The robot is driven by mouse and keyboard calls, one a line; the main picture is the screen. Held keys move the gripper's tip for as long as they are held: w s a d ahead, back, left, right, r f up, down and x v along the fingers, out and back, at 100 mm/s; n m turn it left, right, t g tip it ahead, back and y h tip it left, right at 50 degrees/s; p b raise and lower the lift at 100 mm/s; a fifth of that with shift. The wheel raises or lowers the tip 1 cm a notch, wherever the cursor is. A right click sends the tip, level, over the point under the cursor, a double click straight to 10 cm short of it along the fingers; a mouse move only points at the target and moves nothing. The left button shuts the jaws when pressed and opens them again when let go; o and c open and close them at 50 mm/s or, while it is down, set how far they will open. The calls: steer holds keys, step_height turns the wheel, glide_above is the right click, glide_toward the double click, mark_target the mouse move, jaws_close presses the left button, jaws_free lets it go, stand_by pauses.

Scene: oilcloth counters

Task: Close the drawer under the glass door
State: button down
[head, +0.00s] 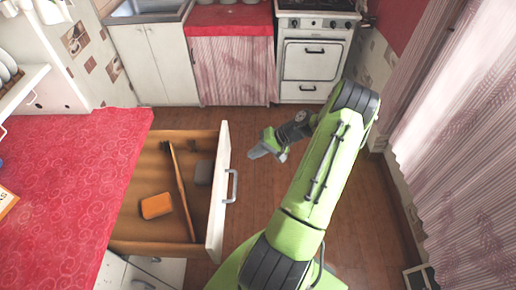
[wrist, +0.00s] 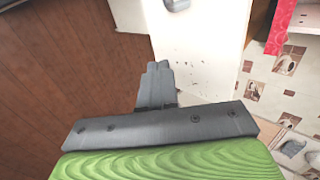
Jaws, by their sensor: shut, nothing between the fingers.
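The drawer (head: 223,185) is pulled well out from under the red-topped counter at the left. Its white front faces right and carries a metal handle (head: 232,186). Inside lie an orange block (head: 156,206) and a grey item (head: 204,172), with a wooden divider between them. My gripper (head: 254,154) is shut and empty, just right of the drawer front near its far end in the head view. In the wrist view, the shut fingers (wrist: 158,68) point toward a white panel (wrist: 200,50), likely the drawer front. I cannot make out a glass door.
The red counter (head: 70,190) fills the left side. A sink cabinet (head: 150,60), a curtained unit (head: 232,70) and a white stove (head: 313,60) line the back. A pale curtain (head: 460,110) hangs at the right. Brown wooden floor (head: 270,190) is clear between drawer and arm.

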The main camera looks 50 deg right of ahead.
mark_target(227, 162)
steer(key=w+a+f, duration=0.2)
steer(key=w, duration=0.1)
steer(key=w+a+f, duration=0.1)
steer(key=w+a, duration=0.1)
steer(key=shift+w, duration=0.1)
steer(key=shift+w+a+r, duration=0.1)
steer(key=shift+w+a, duration=0.05)
steer(key=shift+w+a, duration=0.1)
steer(key=w+a+b, duration=0.1)
steer(key=w+a, duration=0.4)
steer(key=w, duration=0.2)
steer(key=w+a+b, duration=0.1)
steer(key=w+a, duration=0.5)
steer(key=w, duration=0.1)
steer(key=w+a+b, duration=0.1)
steer(key=w+a, duration=0.5)
steer(key=w, duration=0.2)
steer(key=shift+w+a, duration=0.3)
steer(key=shift+w, duration=0.1)
steer(key=shift+r, duration=0.1)
steer(key=shift+w+a+r, duration=0.1)
